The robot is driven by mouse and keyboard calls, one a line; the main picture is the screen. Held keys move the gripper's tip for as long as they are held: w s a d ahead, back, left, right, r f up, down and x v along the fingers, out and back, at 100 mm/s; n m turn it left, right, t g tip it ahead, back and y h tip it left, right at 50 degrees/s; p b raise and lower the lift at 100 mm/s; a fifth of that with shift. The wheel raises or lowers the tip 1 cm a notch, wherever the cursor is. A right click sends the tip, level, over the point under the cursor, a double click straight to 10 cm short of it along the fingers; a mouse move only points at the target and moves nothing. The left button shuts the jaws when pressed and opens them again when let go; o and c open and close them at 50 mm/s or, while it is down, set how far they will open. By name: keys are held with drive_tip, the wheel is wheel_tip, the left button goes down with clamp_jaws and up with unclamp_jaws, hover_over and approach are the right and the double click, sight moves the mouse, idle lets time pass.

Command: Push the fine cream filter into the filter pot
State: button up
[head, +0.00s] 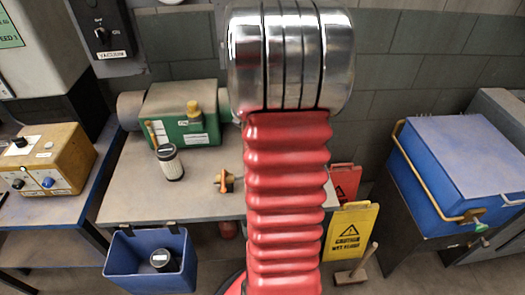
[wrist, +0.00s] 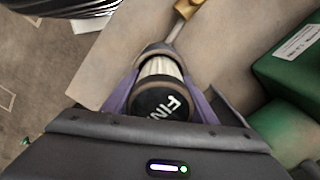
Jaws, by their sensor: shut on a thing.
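In the wrist view, my gripper (wrist: 160,92) is shut on a filter with cream pleats and a black end cap; the filter (wrist: 160,104) shows letters reading "FIN". Its purple fingers lie on either side of it. The filter's far end meets the brownish rim of the filter pot (wrist: 152,50). Pleats still show between rim and cap; I cannot tell how deep the filter sits. In the head view, an orange-brown fitting (head: 225,182) shows on the bench; my arm hides the gripper and held filter.
Another cream filter with a dark cap (head: 170,163) stands on the bench (head: 130,190), near a green machine (head: 182,115). A blue bin (head: 125,262) hangs at the bench front with a dark-capped item inside. A yellow caution sign (head: 350,232) and blue chest (head: 465,165) stand right.

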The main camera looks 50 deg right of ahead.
drive_tip(key=o, duration=1.3)
drive_tip(key=shift+s+a+f, duration=0.1)
drive_tip(key=shift+s+f, duration=0.05)
drive_tip(key=shift+f, duration=0.2)
drive_tip(key=shift+c, duration=0.2)
drive_tip(key=r, duration=1.4)
drive_tip(key=shift+w+r, duration=0.25)
drive_tip(key=shift+w, duration=0.05)
